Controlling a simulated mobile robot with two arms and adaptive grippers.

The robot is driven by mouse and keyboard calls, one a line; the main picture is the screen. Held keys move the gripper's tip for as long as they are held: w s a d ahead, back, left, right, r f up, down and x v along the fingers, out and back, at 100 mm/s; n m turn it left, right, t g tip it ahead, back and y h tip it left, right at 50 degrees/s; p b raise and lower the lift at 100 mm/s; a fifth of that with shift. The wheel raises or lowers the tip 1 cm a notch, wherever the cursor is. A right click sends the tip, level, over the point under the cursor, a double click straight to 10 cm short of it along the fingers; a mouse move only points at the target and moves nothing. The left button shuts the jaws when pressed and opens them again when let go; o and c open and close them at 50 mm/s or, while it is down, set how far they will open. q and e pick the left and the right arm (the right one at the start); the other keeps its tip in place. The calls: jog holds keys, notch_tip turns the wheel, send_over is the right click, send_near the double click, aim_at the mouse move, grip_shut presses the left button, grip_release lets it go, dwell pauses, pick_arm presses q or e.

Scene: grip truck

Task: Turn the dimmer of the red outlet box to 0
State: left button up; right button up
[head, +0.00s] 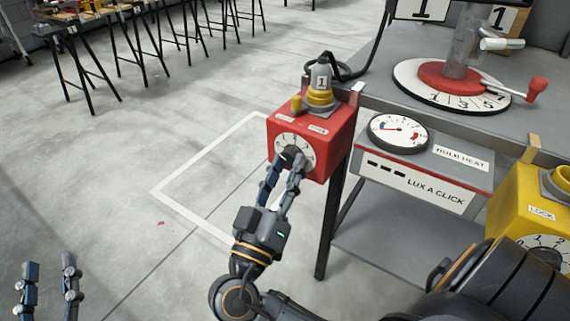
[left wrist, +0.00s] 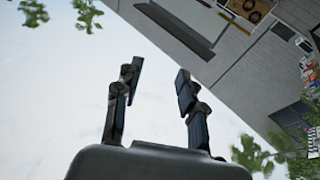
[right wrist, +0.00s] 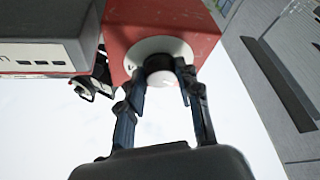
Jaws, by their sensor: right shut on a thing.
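The red outlet box (head: 338,141) hangs at the left front corner of the grey bench, with a yellow and grey plug marked 1 (head: 320,88) on its top. Its front has a white dial plate (head: 303,138) with a dark dimmer knob (head: 291,154). My right gripper (head: 287,165) is shut on the knob, fingers on either side, and hides the lower dial; the number set cannot be read. The right wrist view shows the dark knob (right wrist: 159,63) between the fingertips. My left gripper (head: 50,266) is open and empty at the lower left, far from the box.
A yellow box (head: 511,220) marked LOCK stands at the right. A gauge (head: 398,132) and a LUX A CLICK panel (head: 422,187) lie between the boxes.

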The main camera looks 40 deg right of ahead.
jog(key=n+p, duration=0.1)
jog(key=n, duration=0.1)
jog(key=n+y, duration=0.1)
jog(key=shift+s+r+n+t+p, duration=0.15)
jog(key=shift+n+t+p, duration=0.25)
pick_arm(q)
notch_tip(320, 180, down, 10)
jog(key=a+g+y, duration=0.1)
jog(key=g+y, duration=0.1)
jog(key=g, duration=0.4)
jog(key=shift+s+a+r, duration=0.15)
jog(key=shift+s+a, duration=0.1)
jog(key=shift+a, duration=0.05)
pick_arm(e)
jog(key=shift+y, duration=0.3)
jog(key=o, duration=1.2)
jog(key=shift+c, duration=0.2)
jog(key=v, duration=1.2)
jog(key=shift+d+f, duration=0.1)
jog(key=shift+f, duration=0.15)
